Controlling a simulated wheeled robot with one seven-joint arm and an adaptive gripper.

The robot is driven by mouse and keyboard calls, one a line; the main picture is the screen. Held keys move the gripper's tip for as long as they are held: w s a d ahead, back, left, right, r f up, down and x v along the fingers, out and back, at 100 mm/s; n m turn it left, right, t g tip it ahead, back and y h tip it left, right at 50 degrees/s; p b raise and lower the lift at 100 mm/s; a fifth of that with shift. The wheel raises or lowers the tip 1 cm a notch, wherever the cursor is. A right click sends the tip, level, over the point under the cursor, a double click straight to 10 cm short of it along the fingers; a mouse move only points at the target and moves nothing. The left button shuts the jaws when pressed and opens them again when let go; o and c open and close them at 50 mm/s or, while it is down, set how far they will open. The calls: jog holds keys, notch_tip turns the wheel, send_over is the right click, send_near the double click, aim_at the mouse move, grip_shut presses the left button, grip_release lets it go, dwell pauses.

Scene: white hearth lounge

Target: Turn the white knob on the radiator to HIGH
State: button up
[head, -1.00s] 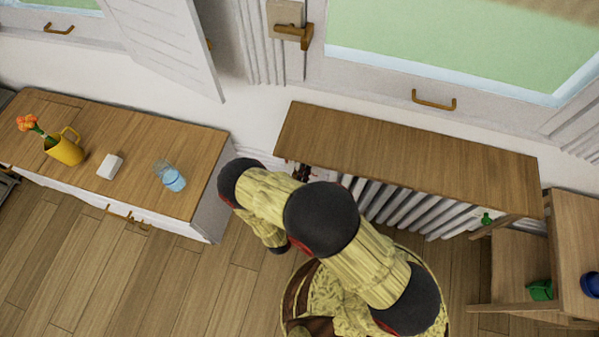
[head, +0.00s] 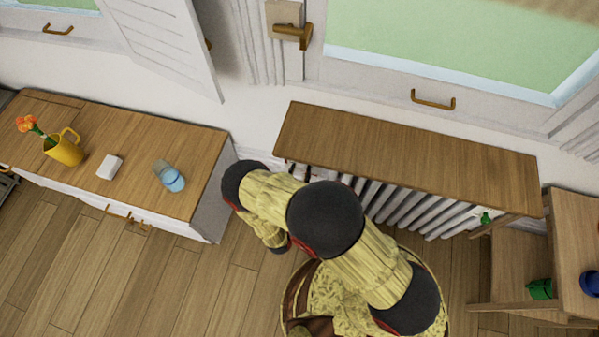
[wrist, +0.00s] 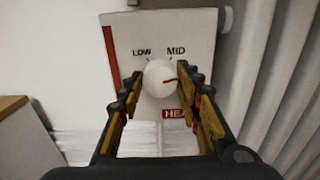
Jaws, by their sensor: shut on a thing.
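The white knob (wrist: 158,79) sits on a white control panel (wrist: 185,30) in the wrist view. LOW and MID are printed above the knob. No HIGH label shows; my right finger covers part of the panel there. A red label reading "HEA" is partly hidden below. My gripper (wrist: 160,82) is shut on the knob, one finger on each side. In the head view, the radiator (head: 405,208) stands under a wooden shelf, and my arm hides the knob and most of my gripper.
The wooden shelf (head: 410,150) overhangs the radiator. A low cabinet (head: 125,130) at the left bears a yellow mug (head: 66,152) with a flower, a white block and a blue glass. A wooden side table (head: 575,230) stands at the right. Radiator fins (wrist: 270,80) lie close right of my gripper.

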jog(key=m, duration=0.5)
jog(key=shift+s+d+f+m, duration=0.1)
jog(key=shift+m, duration=0.3)
dwell(0.4)
jog(key=o, duration=1.2)
jog(key=shift+c, duration=0.2)
jog(key=v, duration=1.2)
